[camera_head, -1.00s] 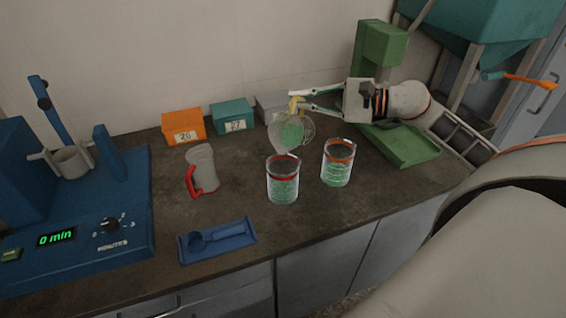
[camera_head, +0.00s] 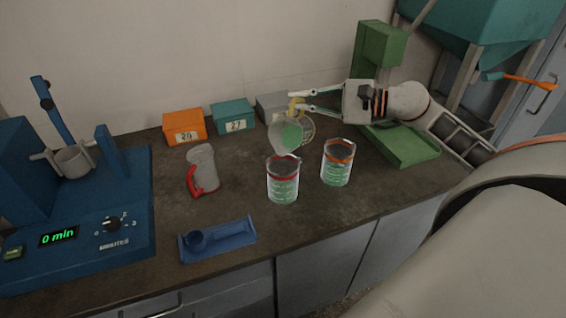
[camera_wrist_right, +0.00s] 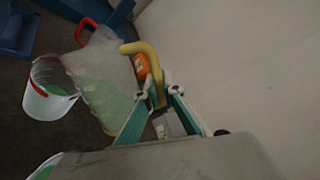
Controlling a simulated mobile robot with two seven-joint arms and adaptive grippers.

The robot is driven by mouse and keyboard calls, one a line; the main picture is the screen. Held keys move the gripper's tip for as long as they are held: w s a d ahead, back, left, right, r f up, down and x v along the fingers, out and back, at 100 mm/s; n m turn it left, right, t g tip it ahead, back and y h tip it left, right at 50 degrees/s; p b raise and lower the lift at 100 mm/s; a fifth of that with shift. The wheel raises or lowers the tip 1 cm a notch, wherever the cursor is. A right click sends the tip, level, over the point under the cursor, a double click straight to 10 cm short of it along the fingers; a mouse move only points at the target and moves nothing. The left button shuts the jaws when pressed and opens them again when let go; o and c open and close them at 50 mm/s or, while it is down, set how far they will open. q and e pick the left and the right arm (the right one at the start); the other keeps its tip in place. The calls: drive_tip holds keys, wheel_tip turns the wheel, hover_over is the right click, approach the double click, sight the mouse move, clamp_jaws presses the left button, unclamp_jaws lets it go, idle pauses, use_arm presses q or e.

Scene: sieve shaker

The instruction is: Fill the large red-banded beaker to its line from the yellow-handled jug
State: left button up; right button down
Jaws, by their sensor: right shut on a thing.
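The red-banded beaker (camera_head: 283,182) stands upright on the dark counter with green material inside, its level close below the red band as far as I can tell. My right gripper (camera_head: 301,104) is shut on the yellow handle of a clear jug (camera_head: 287,137). The jug is tilted with its mouth toward the red-banded beaker, just above and behind its rim, and holds green material. In the right wrist view the yellow handle (camera_wrist_right: 150,68) sits between the fingers, and the beaker (camera_wrist_right: 48,100) shows beside the jug (camera_wrist_right: 97,80). No falling stream is clear. My left gripper is not in view.
A red-handled jug (camera_head: 201,170) stands left, and a blue tray (camera_head: 228,238) lies in front. Orange (camera_head: 184,126), teal (camera_head: 232,116) and grey boxes line the wall. A blue shaker (camera_head: 75,215) fills the left.

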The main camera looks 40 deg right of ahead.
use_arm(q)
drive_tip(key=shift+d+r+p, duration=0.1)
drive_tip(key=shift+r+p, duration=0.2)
use_arm(e)
drive_tip(key=shift+s+a+r+n, duration=0.1)
drive_tip(key=shift+a+r+n, duration=0.1)
drive_tip(key=shift+n, duration=0.1)
idle(0.5)
use_arm(q)
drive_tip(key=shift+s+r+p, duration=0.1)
drive_tip(key=shift+p, duration=0.2)
use_arm(e)
drive_tip(key=shift+s+a+r, duration=0.1)
drive_tip(key=shift+r, duration=0.05)
idle(2.1)
